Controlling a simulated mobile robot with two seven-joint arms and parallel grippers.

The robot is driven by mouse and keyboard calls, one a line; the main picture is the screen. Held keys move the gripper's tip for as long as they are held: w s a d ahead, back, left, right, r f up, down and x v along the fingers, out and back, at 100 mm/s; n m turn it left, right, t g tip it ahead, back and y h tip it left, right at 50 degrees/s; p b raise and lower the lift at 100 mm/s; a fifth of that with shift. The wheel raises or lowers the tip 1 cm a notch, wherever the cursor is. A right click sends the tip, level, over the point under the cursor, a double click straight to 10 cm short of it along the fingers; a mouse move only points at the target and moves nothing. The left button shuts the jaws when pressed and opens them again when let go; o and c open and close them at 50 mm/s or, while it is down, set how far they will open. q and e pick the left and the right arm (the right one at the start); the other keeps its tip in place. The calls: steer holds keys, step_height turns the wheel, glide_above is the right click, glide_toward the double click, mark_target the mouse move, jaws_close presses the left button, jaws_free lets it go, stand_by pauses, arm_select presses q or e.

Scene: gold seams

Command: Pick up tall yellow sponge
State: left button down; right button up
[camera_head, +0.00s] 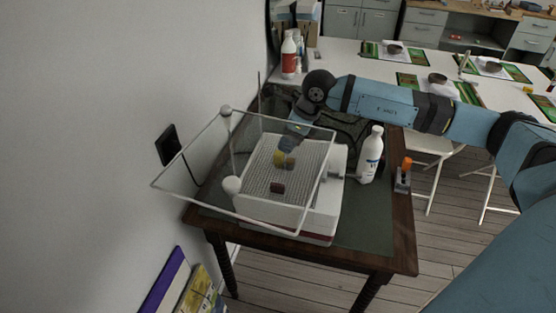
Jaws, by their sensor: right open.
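A small yellow block (279,157), which looks like the tall yellow sponge, stands on the white ribbed top of a machine (262,178) on the small table. A tan-brown block (290,164) is right beside it, and a dark red block (277,188) lies nearer the front. My right gripper (287,147) reaches down from the right, just above and behind the yellow block. It is open; its fingertips are small and partly hidden, so I cannot tell whether they touch the block. My left gripper is out of view.
A white wire frame (190,192) surrounds the machine top. A white bottle (370,155) and an orange-topped item (405,170) stand to its right. A wall rises at left. A long white table (340,54) with a red-labelled bottle (289,55) is behind.

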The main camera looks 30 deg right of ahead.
steer(key=x, duration=0.6)
steer(key=shift+w+a+f, duration=0.2)
steer(key=shift+a+f, duration=0.05)
steer(key=c, duration=1)
